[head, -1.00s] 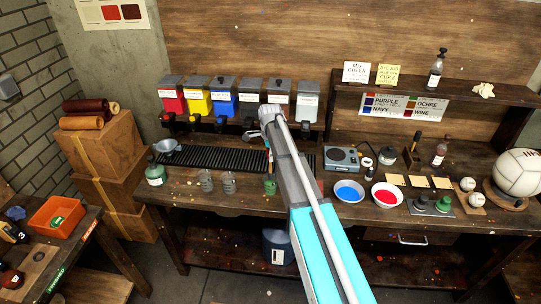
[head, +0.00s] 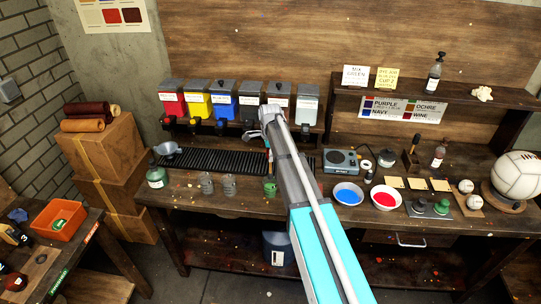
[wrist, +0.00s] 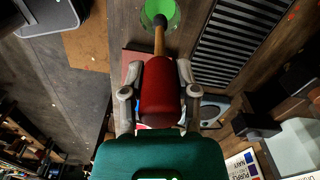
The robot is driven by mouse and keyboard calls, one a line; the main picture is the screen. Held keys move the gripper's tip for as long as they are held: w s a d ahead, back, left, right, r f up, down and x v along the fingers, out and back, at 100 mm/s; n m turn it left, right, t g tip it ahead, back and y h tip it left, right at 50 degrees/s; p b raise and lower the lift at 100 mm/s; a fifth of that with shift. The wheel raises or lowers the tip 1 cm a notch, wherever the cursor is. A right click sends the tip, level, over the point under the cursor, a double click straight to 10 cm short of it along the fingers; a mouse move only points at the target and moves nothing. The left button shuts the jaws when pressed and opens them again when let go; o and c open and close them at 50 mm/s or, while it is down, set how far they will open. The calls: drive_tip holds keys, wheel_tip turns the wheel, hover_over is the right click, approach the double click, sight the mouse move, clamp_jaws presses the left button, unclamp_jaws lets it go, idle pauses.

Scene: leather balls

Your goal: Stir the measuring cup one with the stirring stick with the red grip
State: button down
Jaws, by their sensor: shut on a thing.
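My gripper (wrist: 158,105) is shut on the red grip of the stirring stick (wrist: 160,92). The stick's pale shaft runs away from the gripper to a dark tip. In the wrist view the tip lies over a round green area (wrist: 174,12), which looks like the green cup (head: 270,187) of the head view. I cannot tell how deep the tip is. Two greyish cups (head: 206,183) (head: 229,185) stand to the left of the green one on the bench. I cannot read which is measuring cup one. My arm hides part of the bench, and the gripper is mostly hidden in the head view.
A black drip grating (head: 205,160) lies behind the cups, under several paint dispensers (head: 222,100). A blue bowl (head: 348,193), a red bowl (head: 386,197) and a scale-like device (head: 341,160) are right of my arm.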

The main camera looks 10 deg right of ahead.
idle(0.3)
drive_tip(key=shift+r+p, duration=2.55)
drive_tip(key=shift+f, duration=0.1)
